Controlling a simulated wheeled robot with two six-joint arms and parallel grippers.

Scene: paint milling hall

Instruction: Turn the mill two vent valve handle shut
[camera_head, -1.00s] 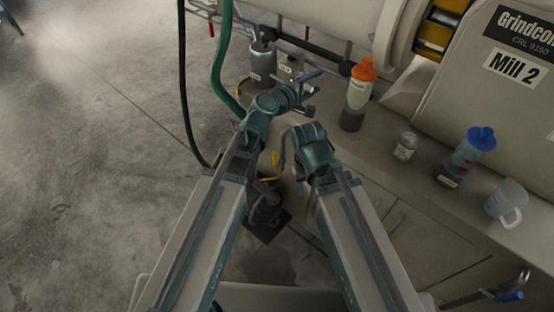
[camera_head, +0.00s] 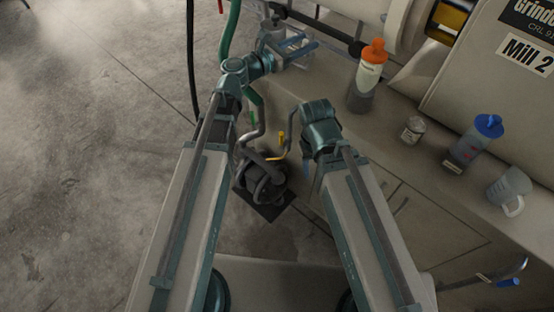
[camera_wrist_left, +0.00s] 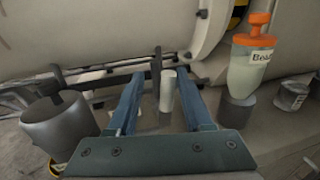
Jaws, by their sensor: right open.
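My left gripper (camera_head: 303,48) is over the bench's far left end. In the left wrist view it (camera_wrist_left: 157,95) is open, its two blue fingers apart. A pale upright cylinder (camera_wrist_left: 168,92) and a dark upright bar (camera_wrist_left: 157,66) show between the fingers, apart from them. I cannot tell for sure which part is the vent valve handle. The Mill 2 sign (camera_head: 528,54) is at upper right.
An orange-capped bottle (camera_head: 367,75), a small jar (camera_head: 412,130), a blue-capped bottle (camera_head: 473,143) and a mug (camera_head: 509,190) stand on the bench. A dark coiled fixture (camera_head: 263,183) is on the floor between my arms.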

